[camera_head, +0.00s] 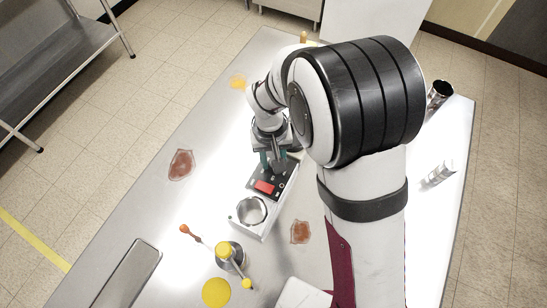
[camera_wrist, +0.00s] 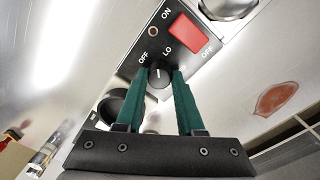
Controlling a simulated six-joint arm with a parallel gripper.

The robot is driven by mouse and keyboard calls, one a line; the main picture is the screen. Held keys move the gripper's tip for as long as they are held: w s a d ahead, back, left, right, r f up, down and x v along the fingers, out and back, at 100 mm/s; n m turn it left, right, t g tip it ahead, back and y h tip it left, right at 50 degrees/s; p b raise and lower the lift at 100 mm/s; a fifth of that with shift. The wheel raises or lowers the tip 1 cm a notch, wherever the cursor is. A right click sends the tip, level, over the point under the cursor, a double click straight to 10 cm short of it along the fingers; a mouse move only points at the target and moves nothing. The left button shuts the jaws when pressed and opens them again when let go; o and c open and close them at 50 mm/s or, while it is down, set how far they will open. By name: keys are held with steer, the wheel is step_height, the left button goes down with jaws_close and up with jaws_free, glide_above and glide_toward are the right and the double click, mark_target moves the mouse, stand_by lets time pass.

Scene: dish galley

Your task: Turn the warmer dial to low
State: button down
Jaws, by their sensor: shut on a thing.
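The warmer (camera_head: 250,227) is a light box on the steel counter with a black control panel (camera_head: 284,184). In the wrist view, the dark round dial (camera_wrist: 159,79) carries a short white mark that points up the picture, roughly towards LO, between the OFF and LO labels. A third label is mostly hidden by a finger. A red rocker switch (camera_wrist: 188,35) sits beyond the dial, between ON and OFF; it also shows in the head view (camera_head: 264,187). My gripper (camera_wrist: 164,72) has its teal fingers on both sides of the dial, shut on it.
A round metal well (camera_head: 251,210) is at the warmer's near end. Reddish patches (camera_head: 181,164) (camera_head: 300,232) lie on the counter. A metal pot with yellow contents (camera_head: 228,254), a yellow disc (camera_head: 216,292) and a tray (camera_head: 130,275) are nearer. A metal canister (camera_head: 439,95) stands right.

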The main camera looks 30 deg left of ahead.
steer(key=shift+m, duration=2.3)
steer(key=c, duration=0.5)
jaws_free()
steer(key=r, duration=1.6)
steer(key=shift+a, duration=0.35)
